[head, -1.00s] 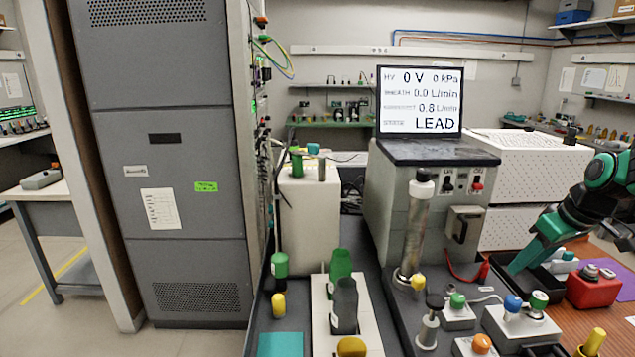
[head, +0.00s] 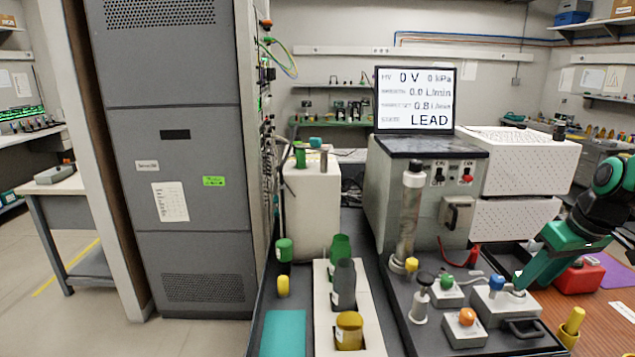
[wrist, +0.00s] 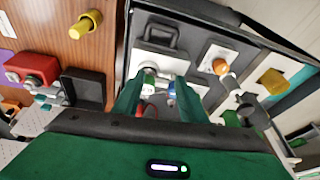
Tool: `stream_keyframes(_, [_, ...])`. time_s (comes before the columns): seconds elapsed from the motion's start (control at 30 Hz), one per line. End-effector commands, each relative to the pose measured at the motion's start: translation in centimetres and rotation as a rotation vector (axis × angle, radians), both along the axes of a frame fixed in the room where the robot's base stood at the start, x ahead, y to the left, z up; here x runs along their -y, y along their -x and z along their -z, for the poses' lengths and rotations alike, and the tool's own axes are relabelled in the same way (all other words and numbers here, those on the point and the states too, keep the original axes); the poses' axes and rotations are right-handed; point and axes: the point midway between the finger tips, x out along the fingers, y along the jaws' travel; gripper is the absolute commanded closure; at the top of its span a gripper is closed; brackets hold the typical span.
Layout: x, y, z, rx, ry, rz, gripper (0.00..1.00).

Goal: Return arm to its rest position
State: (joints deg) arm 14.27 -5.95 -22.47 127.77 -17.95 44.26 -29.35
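My green and black arm comes in from the right in the head view. My gripper (head: 520,284) is low over the instrument deck, beside the blue knob (head: 496,283) on a white valve block (head: 490,306). In the wrist view its two green fingers (wrist: 158,84) stand apart. In the head view the gripper hides the green-and-white knob.
The instrument box (head: 425,205) with its LEAD screen (head: 415,100) and metal column (head: 408,225) stands left of my gripper. An orange knob (head: 466,316) and a yellow peg (head: 572,322) are in front. A red case (head: 578,282) lies right, behind my arm.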

Motion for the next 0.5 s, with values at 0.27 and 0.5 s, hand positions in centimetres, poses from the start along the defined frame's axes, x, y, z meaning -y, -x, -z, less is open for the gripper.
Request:
stream_keyframes(0.27, [-2.4, 6.5, 0.5, -0.106, -0.031, 0.191, 0.62])
stream_keyframes(0.5, [-5.4, 16.3, 2.0, -0.258, -0.04, 0.486, 0.62])
